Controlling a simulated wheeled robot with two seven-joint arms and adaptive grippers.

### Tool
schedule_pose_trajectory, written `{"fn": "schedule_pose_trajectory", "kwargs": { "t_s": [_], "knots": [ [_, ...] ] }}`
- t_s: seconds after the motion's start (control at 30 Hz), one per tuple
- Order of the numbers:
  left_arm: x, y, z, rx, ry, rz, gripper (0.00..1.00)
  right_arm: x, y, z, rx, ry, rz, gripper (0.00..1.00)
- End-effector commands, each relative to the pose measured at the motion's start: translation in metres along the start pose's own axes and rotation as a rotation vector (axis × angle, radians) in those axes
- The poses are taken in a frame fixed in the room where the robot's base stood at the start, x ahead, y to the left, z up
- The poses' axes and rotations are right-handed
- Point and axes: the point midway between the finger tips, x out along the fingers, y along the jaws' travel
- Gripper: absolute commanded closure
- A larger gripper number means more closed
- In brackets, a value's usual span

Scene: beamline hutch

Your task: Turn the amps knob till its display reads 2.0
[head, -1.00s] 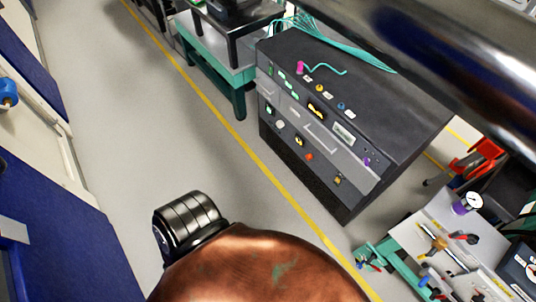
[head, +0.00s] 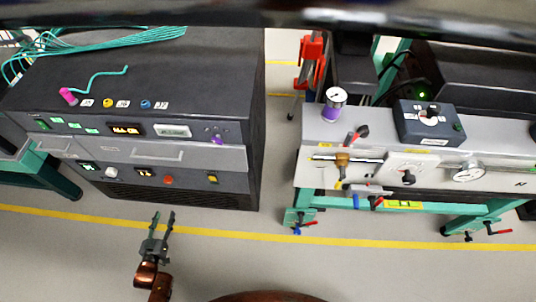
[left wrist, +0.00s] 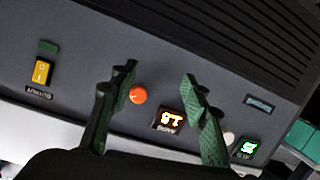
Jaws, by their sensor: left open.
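An orange knob (head: 168,180) sits on the lower front of the dark cabinet (head: 140,80), beside a small orange-lit display (head: 145,172). In the left wrist view the orange knob (left wrist: 138,95) and the glowing display (left wrist: 170,118) appear upside down; its digits are hard to read surely. A white knob (head: 111,172) and a green-white display (head: 86,166) sit further left. My right gripper is out of view.
A yellow rocker switch (head: 212,178) is right of the orange knob. A drawer-like panel with handles (head: 155,153) runs above. A workbench with gauges (head: 400,160) stands at the right. The floor before the cabinet, with a yellow line (head: 350,242), is clear.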

Motion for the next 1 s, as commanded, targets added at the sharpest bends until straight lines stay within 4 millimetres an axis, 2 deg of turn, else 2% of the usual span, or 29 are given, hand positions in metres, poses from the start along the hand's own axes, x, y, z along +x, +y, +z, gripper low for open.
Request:
{"fn": "schedule_pose_trajectory", "kwargs": {
  "t_s": [0.03, 0.1, 0.2, 0.33, 0.47, 0.8, 1.0],
  "knots": [
    [0.013, 0.001, -0.007, -0.008, 0.048, 0.021, 0.57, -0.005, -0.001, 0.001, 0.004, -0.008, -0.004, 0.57],
    [0.024, 0.004, -0.03, -0.021, 0.112, 0.047, 0.57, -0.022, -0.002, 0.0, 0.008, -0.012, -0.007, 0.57],
    [0.033, 0.009, -0.055, -0.033, 0.175, 0.074, 0.57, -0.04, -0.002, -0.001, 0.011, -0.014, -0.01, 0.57],
    [0.04, 0.013, -0.071, -0.04, 0.212, 0.092, 0.57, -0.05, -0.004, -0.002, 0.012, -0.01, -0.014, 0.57],
    [0.051, 0.015, -0.077, -0.04, 0.219, 0.095, 0.57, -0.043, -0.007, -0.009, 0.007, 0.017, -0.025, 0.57],
    [0.097, 0.018, -0.084, -0.041, 0.216, 0.093, 0.57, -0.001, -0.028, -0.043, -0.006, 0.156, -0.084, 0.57],
    [0.111, 0.019, -0.089, -0.041, 0.215, 0.092, 0.57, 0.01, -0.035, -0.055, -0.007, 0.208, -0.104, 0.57]
  ]
}}
